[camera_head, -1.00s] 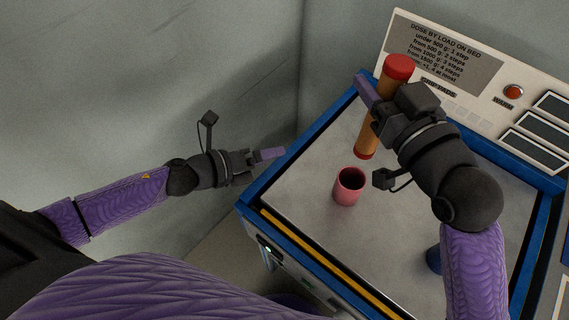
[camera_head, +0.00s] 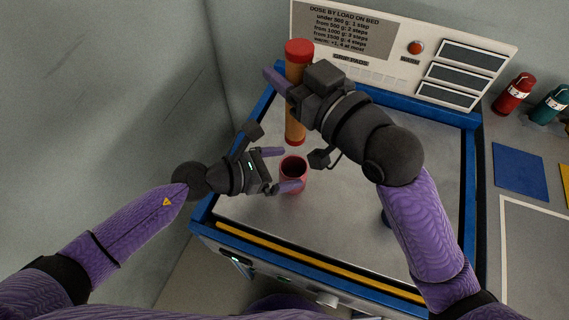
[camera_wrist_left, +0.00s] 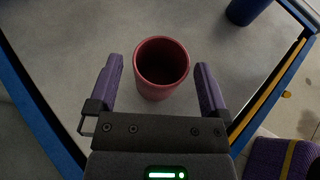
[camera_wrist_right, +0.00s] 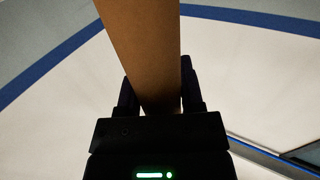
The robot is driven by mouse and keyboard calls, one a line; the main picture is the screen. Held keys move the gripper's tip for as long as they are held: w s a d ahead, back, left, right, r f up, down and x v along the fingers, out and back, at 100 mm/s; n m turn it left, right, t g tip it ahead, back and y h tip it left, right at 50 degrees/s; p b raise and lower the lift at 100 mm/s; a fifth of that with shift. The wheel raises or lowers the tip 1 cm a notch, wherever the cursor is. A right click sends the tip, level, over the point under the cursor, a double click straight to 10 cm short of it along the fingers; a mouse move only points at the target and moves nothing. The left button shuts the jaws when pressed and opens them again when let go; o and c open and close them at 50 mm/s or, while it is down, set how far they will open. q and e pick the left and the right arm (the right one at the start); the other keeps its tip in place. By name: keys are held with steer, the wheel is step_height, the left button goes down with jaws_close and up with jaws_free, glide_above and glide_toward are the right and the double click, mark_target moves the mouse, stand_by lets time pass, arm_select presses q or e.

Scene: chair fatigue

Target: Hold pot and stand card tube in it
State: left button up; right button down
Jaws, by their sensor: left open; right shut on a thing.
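The pink pot (camera_head: 293,176) stands upright on the grey bed, its open mouth facing up. My left gripper (camera_head: 279,168) is open, with its fingers on either side of the pot. In the left wrist view the pot (camera_wrist_left: 161,72) sits between the spread fingers (camera_wrist_left: 160,85), with gaps on both sides. My right gripper (camera_head: 284,90) is shut on the card tube (camera_head: 295,128), brown with red ends, which it holds roughly upright behind the pot. The tube (camera_wrist_right: 145,45) fills the middle of the right wrist view. Whether its lower end touches the bed is unclear.
The bed (camera_head: 340,220) has a raised blue rim (camera_head: 412,108) and a yellow strip at the front. A panel with a printed chart (camera_head: 345,28) stands behind. A blue object (camera_wrist_left: 244,10) is on the bed to the right. Red (camera_head: 514,93) and teal bottles stand beyond the right rim.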

mark_target(289, 130)
arm_select(q)
steer(key=shift+w+d+f, duration=0.15)
steer(key=shift+d, duration=0.25)
steer(key=c, duration=1.1)
arm_select(e)
steer(key=shift+f, duration=5.9)
steer(key=shift+c, duration=0.7)
jaws_free()
steer(key=v, duration=1.2)
